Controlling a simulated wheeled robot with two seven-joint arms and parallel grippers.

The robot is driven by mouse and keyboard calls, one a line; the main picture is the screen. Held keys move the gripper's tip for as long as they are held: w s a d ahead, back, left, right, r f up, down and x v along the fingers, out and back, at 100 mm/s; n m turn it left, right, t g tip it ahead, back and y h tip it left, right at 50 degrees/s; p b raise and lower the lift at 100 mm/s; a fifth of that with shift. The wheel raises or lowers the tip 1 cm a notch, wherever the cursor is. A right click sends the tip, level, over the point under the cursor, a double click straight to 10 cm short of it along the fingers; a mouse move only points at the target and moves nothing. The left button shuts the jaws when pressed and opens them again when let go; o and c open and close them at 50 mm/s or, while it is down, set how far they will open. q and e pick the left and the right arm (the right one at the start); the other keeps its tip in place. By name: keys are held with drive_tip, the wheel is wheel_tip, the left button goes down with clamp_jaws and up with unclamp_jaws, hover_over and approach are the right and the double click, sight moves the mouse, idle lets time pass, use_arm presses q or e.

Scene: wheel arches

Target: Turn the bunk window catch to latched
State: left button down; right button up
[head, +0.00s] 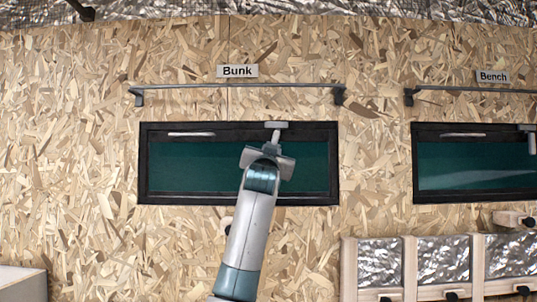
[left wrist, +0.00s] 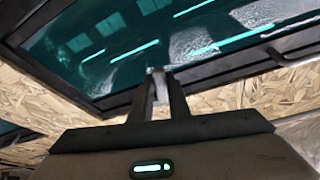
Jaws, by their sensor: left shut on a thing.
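The bunk window (head: 160,180) is a wide dark-framed pane with teal glass, below the "Bunk" sign (head: 237,71). Its pale catch (head: 277,125) sits at the top edge of the frame, right of the middle. My left gripper (head: 275,138) reaches up in front of the glass to this catch, and its wrist hides part of the pane. In the left wrist view, the two dark fingers (left wrist: 158,88) are closed on a small pale piece of the catch (left wrist: 157,73). The catch's exact angle is mostly hidden by the gripper. My right gripper is out of view.
A grey rail (head: 235,86) runs above the bunk window. The bench window (head: 470,170), with its own pale catch (head: 531,142), is on the right. A pale slatted unit with silvery panels (head: 408,262) stands lower right. The chipboard wall left of the window is clear.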

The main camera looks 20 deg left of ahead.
use_arm(q)
drive_tip(key=shift+w+d+f+n+y, duration=0.1)
drive_tip(key=shift+d+n+y, duration=0.1)
drive_tip(key=shift+n+y, duration=0.4)
drive_tip(key=shift+w+d+n+y, duration=0.1)
drive_tip(key=shift+d+n+y, duration=0.15)
drive_tip(key=shift+n, duration=0.7)
drive_tip(key=shift+d+f+n+y, duration=0.1)
drive_tip(key=shift+d+n+y, duration=0.2)
drive_tip(key=shift+n, duration=0.45)
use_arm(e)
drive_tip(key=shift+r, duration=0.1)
use_arm(q)
drive_tip(key=shift+a, duration=0.1)
drive_tip(key=c, duration=1.7)
unclamp_jaws()
drive_tip(key=shift+r, duration=0.1)
